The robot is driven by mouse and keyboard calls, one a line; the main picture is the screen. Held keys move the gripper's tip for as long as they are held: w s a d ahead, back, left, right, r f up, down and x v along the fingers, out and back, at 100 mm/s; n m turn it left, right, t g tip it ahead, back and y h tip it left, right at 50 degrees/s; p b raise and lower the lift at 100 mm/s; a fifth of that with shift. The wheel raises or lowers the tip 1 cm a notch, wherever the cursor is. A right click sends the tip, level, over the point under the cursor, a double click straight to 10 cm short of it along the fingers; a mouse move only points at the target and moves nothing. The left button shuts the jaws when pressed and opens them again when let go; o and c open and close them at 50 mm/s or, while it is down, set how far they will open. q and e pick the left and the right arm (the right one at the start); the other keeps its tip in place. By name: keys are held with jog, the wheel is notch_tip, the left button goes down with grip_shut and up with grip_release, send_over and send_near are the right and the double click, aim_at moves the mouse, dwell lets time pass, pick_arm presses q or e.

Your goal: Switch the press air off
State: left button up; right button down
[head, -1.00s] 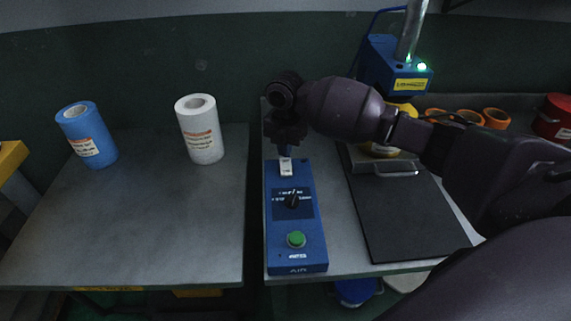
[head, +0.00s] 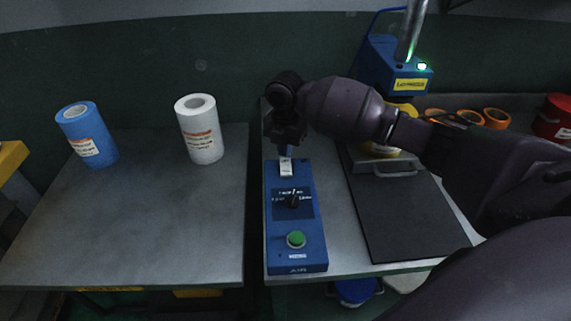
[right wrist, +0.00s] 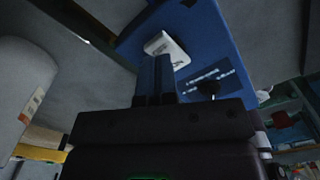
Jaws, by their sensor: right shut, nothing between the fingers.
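A blue control box (head: 308,236) lies on the right-hand table. It carries a white rocker switch (head: 286,169) at its far end, a black knob (head: 292,201) in the middle and a green button (head: 296,239) near the front. My right gripper (head: 286,152) is shut and empty, with its fingertips at the far edge of the white switch. In the right wrist view the shut fingers (right wrist: 157,65) end close to the white switch (right wrist: 167,48); I cannot tell whether they touch it. My left gripper is out of view.
A blue press (head: 397,68) with a lit green lamp stands at the back right, by a dark mat (head: 412,222) with a metal handle. Orange rolls (head: 495,118) lie behind my arm. A blue roll (head: 87,136) and a white roll (head: 200,129) stand on the mostly clear left table (head: 130,225).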

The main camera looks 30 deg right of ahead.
aim_at(285, 161)
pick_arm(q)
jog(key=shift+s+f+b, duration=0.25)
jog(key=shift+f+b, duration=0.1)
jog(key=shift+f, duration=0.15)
pick_arm(e)
jog(key=shift+f, duration=1.45)
dwell(1.0)
jog(key=shift+r, duration=0.1)
jog(key=shift+r+p, duration=0.55)
jog(key=shift+r, duration=0.2)
pick_arm(q)
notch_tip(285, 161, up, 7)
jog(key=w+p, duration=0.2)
jog(key=p, duration=0.1)
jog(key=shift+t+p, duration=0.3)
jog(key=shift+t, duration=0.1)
pick_arm(e)
jog(key=shift+r, duration=2.7)
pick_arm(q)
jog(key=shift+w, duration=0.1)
